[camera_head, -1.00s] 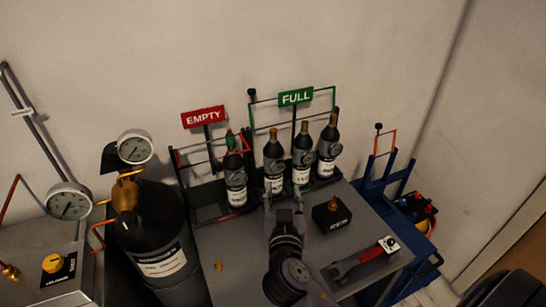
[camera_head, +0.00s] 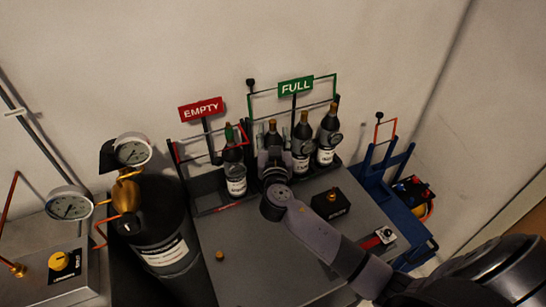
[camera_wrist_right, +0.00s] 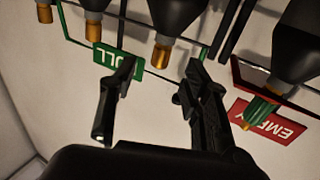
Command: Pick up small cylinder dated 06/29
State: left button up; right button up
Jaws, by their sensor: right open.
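Three small dark cylinders with gold necks stand in the rack under the green FULL sign: left (camera_head: 272,135), middle (camera_head: 302,150) and right (camera_head: 328,135). Their white labels are too small to read, so I cannot tell which is dated 06/29. My right gripper (camera_head: 272,156) is in front of the left one and hides its body and label. In the wrist view my right gripper (camera_wrist_right: 158,102) is open and empty, with the left cylinder's gold neck (camera_wrist_right: 162,54) beyond the gap between the fingers. Contact is not visible. My left gripper is out of view.
A green-necked cylinder (camera_head: 234,170) stands under the red EMPTY sign (camera_head: 201,110), left of my gripper. A black box (camera_head: 332,204) and a red tool (camera_head: 372,242) lie on the grey table (camera_head: 235,270). A large black tank (camera_head: 165,235) with gauges stands left.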

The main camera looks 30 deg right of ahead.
aim_at(273, 128)
jog(key=shift+w+d, duration=0.15)
jog(key=shift+w, duration=0.1)
jog(key=x, duration=0.1)
jog(key=p+x, duration=0.2)
jog(key=x, duration=0.1)
jog(key=shift+f, duration=0.3)
jog(key=shift+w+d+f, duration=0.15)
jog(key=shift+w, duration=0.2)
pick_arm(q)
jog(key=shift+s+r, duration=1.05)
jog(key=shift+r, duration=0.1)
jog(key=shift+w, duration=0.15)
pick_arm(e)
jog(key=shift+c, duration=0.5)
jog(key=c, duration=0.4)
grip_shut()
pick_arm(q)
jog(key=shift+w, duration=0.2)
